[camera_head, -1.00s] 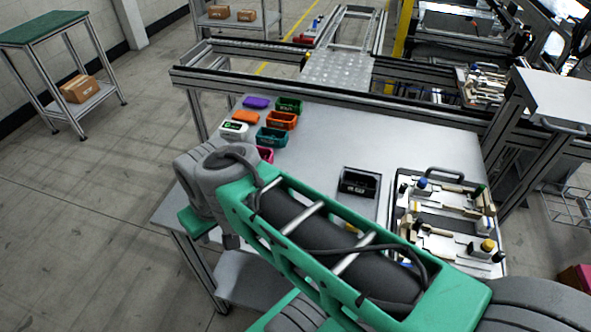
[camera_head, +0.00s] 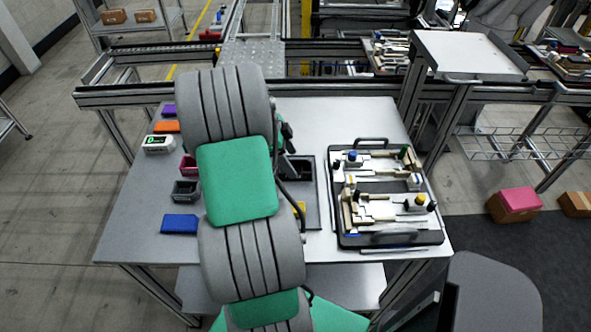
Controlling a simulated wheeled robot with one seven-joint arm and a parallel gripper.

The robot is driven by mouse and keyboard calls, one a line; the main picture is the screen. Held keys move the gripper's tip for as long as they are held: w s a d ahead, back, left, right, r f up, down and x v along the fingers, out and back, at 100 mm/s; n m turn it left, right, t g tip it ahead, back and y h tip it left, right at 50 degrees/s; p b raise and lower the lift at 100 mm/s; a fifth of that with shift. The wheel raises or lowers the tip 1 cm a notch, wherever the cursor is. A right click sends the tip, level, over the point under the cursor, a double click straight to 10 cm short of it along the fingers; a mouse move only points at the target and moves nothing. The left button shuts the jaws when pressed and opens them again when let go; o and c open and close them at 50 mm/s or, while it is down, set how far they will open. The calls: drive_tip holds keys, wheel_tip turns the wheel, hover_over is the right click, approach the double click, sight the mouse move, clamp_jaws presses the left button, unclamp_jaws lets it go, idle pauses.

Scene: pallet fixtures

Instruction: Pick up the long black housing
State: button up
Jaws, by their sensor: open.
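A black open-topped box (camera_head: 299,168) sits on a dark grey mat (camera_head: 311,218) near the middle of the table, partly hidden behind my arm. I cannot tell whether it is the long black housing. To its right, a black-framed fixture tray (camera_head: 337,222) holds several pale parts, clamps and coloured knobs; no long black housing can be told apart in it. My arm rises over the table left of the mat and covers its left part. Dark parts of my arm's end show beside the box, but my gripper's fingers are hidden behind the arm.
On the left of the table are a purple item (camera_head: 168,109), an orange item (camera_head: 167,127), a white display device (camera_head: 158,145), a grey bin (camera_head: 186,191) and a blue item (camera_head: 180,224). An aluminium rail (camera_head: 345,91) runs along the back. The table's back middle is clear.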

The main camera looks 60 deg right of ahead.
sight(295, 166)
drive_tip(key=x, duration=0.4)
drive_tip(key=shift+p, duration=0.4)
drive_tip(key=shift+c, duration=0.5)
drive_tip(key=shift+r, duration=0.1)
drive_tip(key=c, duration=1.5)
